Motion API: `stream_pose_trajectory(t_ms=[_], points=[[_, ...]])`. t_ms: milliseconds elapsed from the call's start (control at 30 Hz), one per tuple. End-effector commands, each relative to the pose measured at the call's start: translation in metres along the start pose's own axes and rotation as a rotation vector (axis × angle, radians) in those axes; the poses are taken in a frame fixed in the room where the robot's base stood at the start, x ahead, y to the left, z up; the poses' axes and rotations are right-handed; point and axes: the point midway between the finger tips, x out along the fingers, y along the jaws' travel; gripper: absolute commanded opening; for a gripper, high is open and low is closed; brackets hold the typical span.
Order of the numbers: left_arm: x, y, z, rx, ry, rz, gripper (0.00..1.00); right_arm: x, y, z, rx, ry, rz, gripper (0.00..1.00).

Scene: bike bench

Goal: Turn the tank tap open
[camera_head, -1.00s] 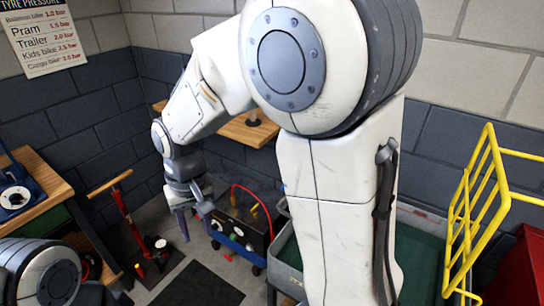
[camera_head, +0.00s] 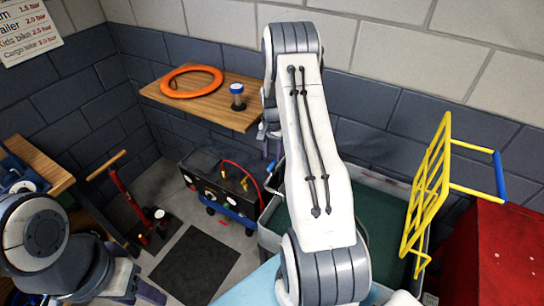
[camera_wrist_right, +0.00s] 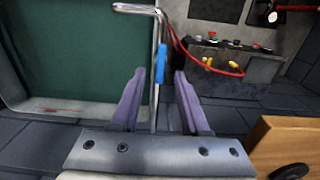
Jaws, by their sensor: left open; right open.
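A bent metal pipe with a blue lever-like part (camera_wrist_right: 161,64), which looks like the tank tap, rises beside the tank (camera_wrist_right: 15,65) in the right wrist view. The tank is a grey tub with a green inside, and it also shows in the head view (camera_head: 397,184). My right gripper (camera_wrist_right: 159,80) is open and empty, and the blue part shows between its two purple fingers; I cannot tell how far beyond them it is. In the head view, my right gripper (camera_head: 271,143) is partly hidden by its arm. My left gripper (camera_head: 140,293) is low at the left and apart from the tank.
A black box with a red hose and yellow knobs (camera_head: 222,183) stands left of the tank. A yellow rack (camera_head: 430,190) and a red cabinet (camera_head: 490,250) stand at the right.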

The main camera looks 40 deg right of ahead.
Motion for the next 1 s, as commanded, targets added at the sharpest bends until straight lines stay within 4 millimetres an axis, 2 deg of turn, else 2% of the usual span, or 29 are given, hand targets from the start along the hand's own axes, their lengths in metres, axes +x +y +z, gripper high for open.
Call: stream_pose_trajectory(t_ms=[33,233,600,633,733,867,1000], points=[[-0.007,0.001,0.0,0.001,0.0,0.0,0.5,0.006,0.0,0.001,-0.001,-0.003,0.002,0.45],[-0.015,0.001,-0.001,0.002,0.0,0.0,0.5,0.03,0.0,0.001,-0.001,-0.001,0.001,0.45],[-0.015,0.001,-0.001,0.002,0.0,0.0,0.5,0.037,0.0,0.0,-0.001,0.001,-0.001,0.45],[-0.015,0.001,-0.001,0.002,0.0,0.0,0.5,0.037,0.0,0.0,-0.001,0.001,-0.001,0.37],[-0.015,0.001,-0.001,0.002,0.0,0.0,0.5,0.037,0.0,0.0,-0.001,0.001,-0.001,0.0],[-0.015,0.001,-0.001,0.002,0.0,0.0,0.5,0.037,-0.002,0.005,-0.003,0.0,0.0,0.0],[-0.014,0.001,-0.001,0.002,0.0,0.0,0.5,0.037,0.0,0.001,-0.006,-0.001,0.0,0.0]])
